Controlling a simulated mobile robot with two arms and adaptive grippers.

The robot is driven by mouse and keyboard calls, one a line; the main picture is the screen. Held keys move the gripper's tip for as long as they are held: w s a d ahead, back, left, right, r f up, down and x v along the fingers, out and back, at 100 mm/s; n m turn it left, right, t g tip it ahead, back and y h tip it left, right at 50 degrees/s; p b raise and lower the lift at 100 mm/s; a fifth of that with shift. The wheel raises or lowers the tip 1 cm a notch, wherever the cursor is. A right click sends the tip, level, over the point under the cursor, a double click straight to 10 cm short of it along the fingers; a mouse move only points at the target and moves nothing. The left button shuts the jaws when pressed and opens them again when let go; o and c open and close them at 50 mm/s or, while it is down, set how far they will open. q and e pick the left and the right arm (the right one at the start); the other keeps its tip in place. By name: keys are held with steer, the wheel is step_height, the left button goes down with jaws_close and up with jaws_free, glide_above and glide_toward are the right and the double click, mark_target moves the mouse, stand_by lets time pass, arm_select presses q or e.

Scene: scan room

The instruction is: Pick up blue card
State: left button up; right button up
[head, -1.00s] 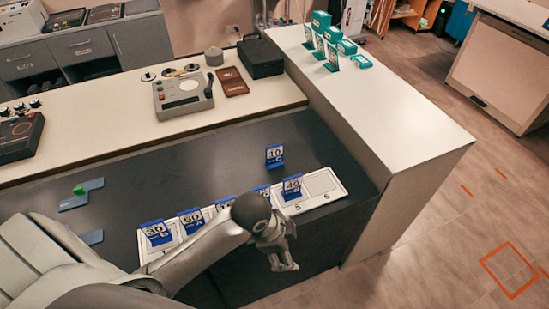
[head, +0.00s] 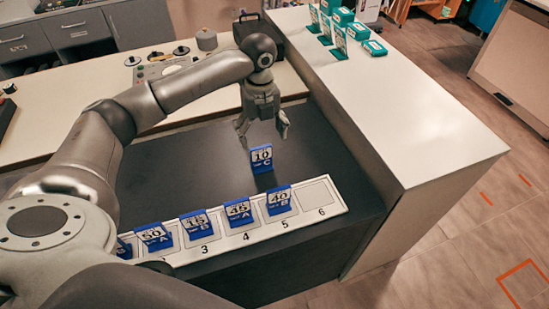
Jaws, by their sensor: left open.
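A blue card marked 10 and C (head: 261,159) stands upright on the dark counter, behind the white numbered strip (head: 318,211). My left gripper (head: 262,133) is open just above and behind this card, fingers pointing down, with nothing seen between them. More blue cards stand on the strip: one marked 40 B (head: 279,200) at slot 5, one marked 45 A (head: 238,212) at slot 4, one marked 15 B (head: 196,224), and one marked 50 A (head: 154,237). Another at the far left is partly hidden by my arm. Slot 6 is empty. My right gripper is not in view.
A white raised counter (head: 400,130) bounds the dark counter on the right, with green cards and boxes (head: 340,36) at its far end. A device (head: 165,65) and black case stand behind my arm. The dark surface around the 10 card is clear.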

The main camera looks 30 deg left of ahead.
mark_target(261, 147)
arm_select(q)
steer(key=shift+w+a+f, duration=0.2)
steer(key=shift+w+a, duration=0.05)
steer(key=shift+w, duration=0.2)
steer(key=shift+s, duration=0.15)
steer(key=f, duration=0.4)
steer(key=shift+s+f, duration=0.1)
steer(key=shift+s, duration=0.3)
steer(key=shift+w+f, duration=0.1)
steer(key=shift+f, duration=0.2)
step_height(261, 147, down, 4)
steer(key=shift+a+f+p, duration=0.1)
steer(key=shift+a+p, duration=0.05)
steer(key=shift+p, duration=0.55)
steer(key=shift+f, duration=0.5)
steer(key=shift+c, duration=1.2)
steer(key=c, duration=0.7)
steer(key=shift+c, duration=1.1)
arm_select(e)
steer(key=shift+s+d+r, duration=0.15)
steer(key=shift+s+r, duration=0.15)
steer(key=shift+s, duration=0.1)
